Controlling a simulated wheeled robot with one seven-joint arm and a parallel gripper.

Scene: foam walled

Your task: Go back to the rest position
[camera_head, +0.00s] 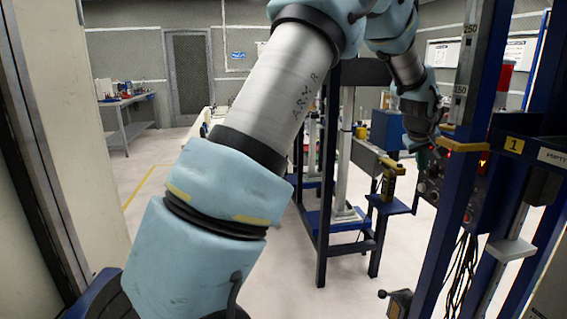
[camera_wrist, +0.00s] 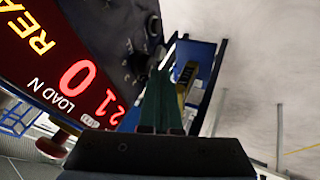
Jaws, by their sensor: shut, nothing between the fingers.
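My arm runs from the lower left up across the head view and bends down at the right. My gripper (camera_head: 424,156) is there, close to the control panel (camera_head: 430,188) on the blue test frame (camera_head: 460,110). In the wrist view my gripper (camera_wrist: 163,72) shows as two green fingers lying together, with nothing visible between them. The wrist view also shows a red-lit display (camera_wrist: 75,75) with "LOAD N" and "0" close at the left. Whether the fingers touch the panel cannot be told.
A yellow and dark device (camera_head: 388,180) stands on a small blue shelf (camera_head: 388,205) below my gripper. A blue frame with columns (camera_head: 345,190) stands left of it. A workbench (camera_head: 130,105) is at the far left. Open floor (camera_head: 165,160) lies between, and a pale wall edge is near left.

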